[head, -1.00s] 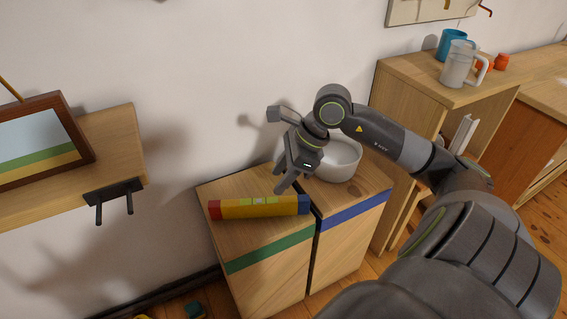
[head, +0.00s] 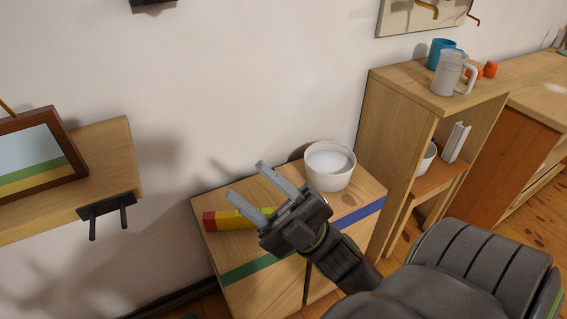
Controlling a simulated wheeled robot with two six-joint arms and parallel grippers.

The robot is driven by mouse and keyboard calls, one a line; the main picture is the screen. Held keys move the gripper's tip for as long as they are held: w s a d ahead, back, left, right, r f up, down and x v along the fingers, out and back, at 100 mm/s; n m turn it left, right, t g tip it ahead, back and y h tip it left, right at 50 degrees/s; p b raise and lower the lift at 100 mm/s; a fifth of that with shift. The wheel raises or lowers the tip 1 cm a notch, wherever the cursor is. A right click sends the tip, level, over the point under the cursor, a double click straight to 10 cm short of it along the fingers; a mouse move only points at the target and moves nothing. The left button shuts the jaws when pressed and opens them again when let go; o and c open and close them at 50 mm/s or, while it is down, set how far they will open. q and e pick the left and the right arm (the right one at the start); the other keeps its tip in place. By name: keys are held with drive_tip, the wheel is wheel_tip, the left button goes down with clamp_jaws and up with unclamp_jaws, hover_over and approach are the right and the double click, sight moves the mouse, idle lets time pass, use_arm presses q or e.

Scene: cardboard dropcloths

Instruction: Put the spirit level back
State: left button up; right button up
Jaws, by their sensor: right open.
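The spirit level (head: 224,220) is a yellow bar with a red end. It lies on top of the low wooden cabinet with the green stripe, and its right part is hidden behind my gripper. My right gripper (head: 254,184) is open, with nothing between its fingers. In the picture it overlaps the level's right part; I cannot tell whether it touches it. My left gripper does not show.
A white bowl (head: 330,166) stands on the cabinet top (head: 358,190), right of the gripper. A taller shelf unit (head: 400,85) with mugs is further right. At left, a wall shelf (head: 112,150) carries a framed picture (head: 35,155) and has a black two-pronged hook (head: 106,207).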

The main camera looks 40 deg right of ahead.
drive_tip(key=d+m+t+h, duration=0.1)
drive_tip(key=m+h, duration=0.4)
drive_tip(key=m, duration=0.1)
drive_tip(key=d+f+m+t+h, duration=0.1)
drive_tip(key=d+m+t+h, duration=0.1)
drive_tip(key=m+h, duration=0.4)
drive_tip(key=d+f+m+t+h, duration=0.1)
drive_tip(key=d+m+t+h, duration=0.1)
drive_tip(key=m+h, duration=0.4)
drive_tip(key=shift+w+d, duration=0.1)
